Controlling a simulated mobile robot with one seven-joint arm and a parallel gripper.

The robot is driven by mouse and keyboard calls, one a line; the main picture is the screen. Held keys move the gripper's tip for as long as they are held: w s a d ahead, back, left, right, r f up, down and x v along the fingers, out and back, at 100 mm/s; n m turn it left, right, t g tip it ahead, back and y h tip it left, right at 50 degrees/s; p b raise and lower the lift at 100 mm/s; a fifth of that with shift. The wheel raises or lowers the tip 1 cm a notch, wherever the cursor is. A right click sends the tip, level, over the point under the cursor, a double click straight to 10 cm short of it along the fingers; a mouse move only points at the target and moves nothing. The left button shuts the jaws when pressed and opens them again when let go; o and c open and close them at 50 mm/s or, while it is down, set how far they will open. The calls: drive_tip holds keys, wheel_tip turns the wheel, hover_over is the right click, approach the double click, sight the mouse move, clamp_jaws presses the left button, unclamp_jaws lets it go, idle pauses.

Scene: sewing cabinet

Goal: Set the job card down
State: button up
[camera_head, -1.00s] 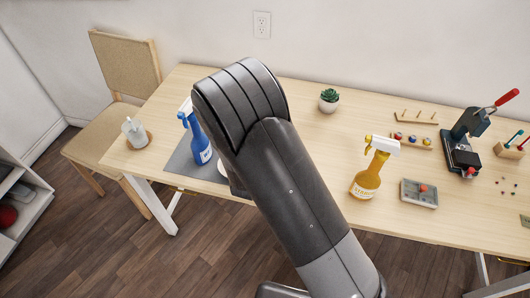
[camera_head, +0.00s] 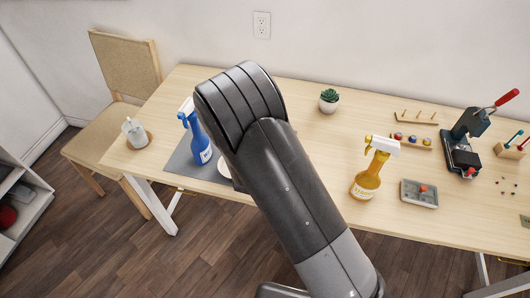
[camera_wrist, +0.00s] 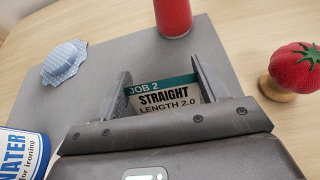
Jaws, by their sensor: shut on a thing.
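The job card (camera_wrist: 163,97) shows in the wrist view, a white card with a teal top band reading "JOB 2 STRAIGHT LENGTH 2.0". My gripper (camera_wrist: 162,82) is shut on it, with one finger at each side. The card is over the grey mat (camera_wrist: 110,60); I cannot tell whether it touches the mat. In the head view my arm hides the gripper and card, and part of the grey mat (camera_head: 183,163) shows left of the arm.
Near the gripper are a red cylinder (camera_wrist: 173,15), a tomato pincushion (camera_wrist: 292,66) on a wooden base, a blue patterned pad (camera_wrist: 64,61) and a water bottle (camera_wrist: 20,153). An amber spray bottle (camera_head: 366,181) stands right of my arm. Bare table (camera_head: 310,130) lies behind it.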

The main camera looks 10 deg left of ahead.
drive_tip(key=shift+r, duration=0.1)
wheel_tip(320, 180, up, 26)
drive_tip(key=w+a+m+h, duration=0.1)
drive_tip(key=w+m+h, duration=0.2)
drive_tip(key=w, duration=0.8)
drive_tip(key=w+d+f+m+g+h, duration=0.15)
drive_tip(key=w+f, duration=0.25)
drive_tip(key=w, duration=0.4)
drive_tip(key=w+d+f+m+g+h, duration=0.1)
drive_tip(key=w+f+m+h, duration=0.2)
drive_tip(key=w, duration=0.4)
drive_tip(key=w+d+f, duration=0.1)
drive_tip(key=f, duration=0.5)
drive_tip(key=w+d+f+m+g+h, duration=0.1)
drive_tip(key=w+f, duration=0.1)
drive_tip(key=f, duration=0.4)
drive_tip(key=w+d+f+h, duration=0.1)
drive_tip(key=w+f, duration=0.1)
drive_tip(key=f, duration=0.5)
drive_tip(key=shift+d+m+g, duration=0.25)
drive_tip(key=shift+d, duration=0.15)
drive_tip(key=shift+f, duration=0.2)
